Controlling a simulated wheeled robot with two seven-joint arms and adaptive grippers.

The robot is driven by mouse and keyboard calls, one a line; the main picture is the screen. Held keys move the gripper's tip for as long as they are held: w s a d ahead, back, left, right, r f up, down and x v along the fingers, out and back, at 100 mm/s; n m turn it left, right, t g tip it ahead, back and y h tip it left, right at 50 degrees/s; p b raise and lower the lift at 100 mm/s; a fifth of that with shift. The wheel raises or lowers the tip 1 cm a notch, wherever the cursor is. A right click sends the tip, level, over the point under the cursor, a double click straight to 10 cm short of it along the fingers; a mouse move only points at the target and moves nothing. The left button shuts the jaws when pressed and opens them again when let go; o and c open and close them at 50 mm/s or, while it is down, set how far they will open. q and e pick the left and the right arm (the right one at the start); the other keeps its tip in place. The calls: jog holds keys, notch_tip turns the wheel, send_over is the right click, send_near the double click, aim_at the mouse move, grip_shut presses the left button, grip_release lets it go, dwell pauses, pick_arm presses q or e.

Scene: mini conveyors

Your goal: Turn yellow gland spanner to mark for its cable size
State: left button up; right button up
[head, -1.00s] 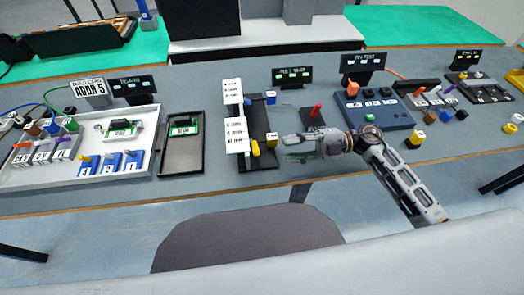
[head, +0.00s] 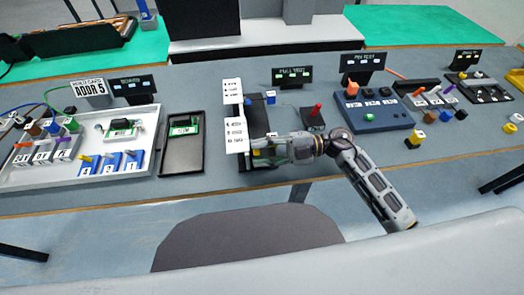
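The yellow gland spanner (head: 256,153) is at the near end of a dark fixture plate (head: 262,175), beside a white printed card (head: 233,112). The spanner is partly hidden by my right gripper. The card's small text and any size marks are too small to read. My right gripper (head: 258,151) comes in from the right, its fingers apart at the spanner; I cannot tell whether they touch it. A blue part (head: 270,98) sits at the plate's far end. My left gripper is not in view.
A small black display (head: 292,76) stands behind the fixture. A red-handled lever (head: 317,110) and a blue button box (head: 372,110) are to the right. A black tray (head: 183,145) and a white tray (head: 60,178) are to the left. The table's front edge is close.

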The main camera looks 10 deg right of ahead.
jog(key=shift+c, duration=0.4)
grip_shut()
